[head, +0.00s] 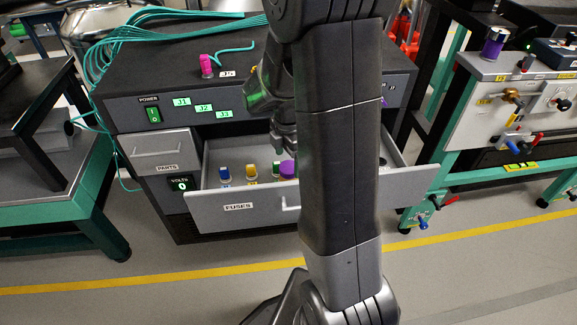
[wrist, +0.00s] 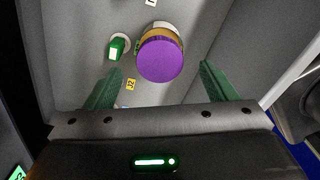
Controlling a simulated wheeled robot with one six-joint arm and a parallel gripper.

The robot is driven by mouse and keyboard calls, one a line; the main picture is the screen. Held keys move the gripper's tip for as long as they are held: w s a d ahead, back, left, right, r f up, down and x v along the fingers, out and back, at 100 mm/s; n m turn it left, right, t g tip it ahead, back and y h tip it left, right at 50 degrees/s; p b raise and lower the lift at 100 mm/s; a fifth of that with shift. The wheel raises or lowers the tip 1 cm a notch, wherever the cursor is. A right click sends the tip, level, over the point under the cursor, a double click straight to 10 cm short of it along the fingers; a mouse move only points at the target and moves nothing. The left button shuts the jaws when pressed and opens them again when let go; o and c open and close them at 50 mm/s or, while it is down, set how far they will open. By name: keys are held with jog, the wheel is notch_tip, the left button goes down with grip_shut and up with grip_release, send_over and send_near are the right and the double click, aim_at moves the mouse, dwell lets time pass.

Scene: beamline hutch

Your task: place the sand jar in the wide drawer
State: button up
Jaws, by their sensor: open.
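The wide drawer (head: 240,207), labelled FUSES, is pulled open from the dark cabinet. A jar with a round purple lid (head: 288,168) and a tan body, seemingly the sand jar, stands upright in the drawer. In the wrist view the jar (wrist: 160,57) shows from above, between and beyond the fingertips, with clear gaps on both sides. My gripper (wrist: 160,70) is open and empty above the drawer floor. In the head view my gripper (head: 283,145) points down over the drawer, and my arm hides the drawer's middle.
A green-topped fuse (wrist: 117,48) stands left of the jar. A blue fuse (head: 224,174) and a yellow fuse (head: 251,172) stand farther left. Another purple-banded jar (head: 493,43) stands on the right bench.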

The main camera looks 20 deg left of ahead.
notch_tip(320, 180, up, 6)
jog(key=shift+p, duration=0.5)
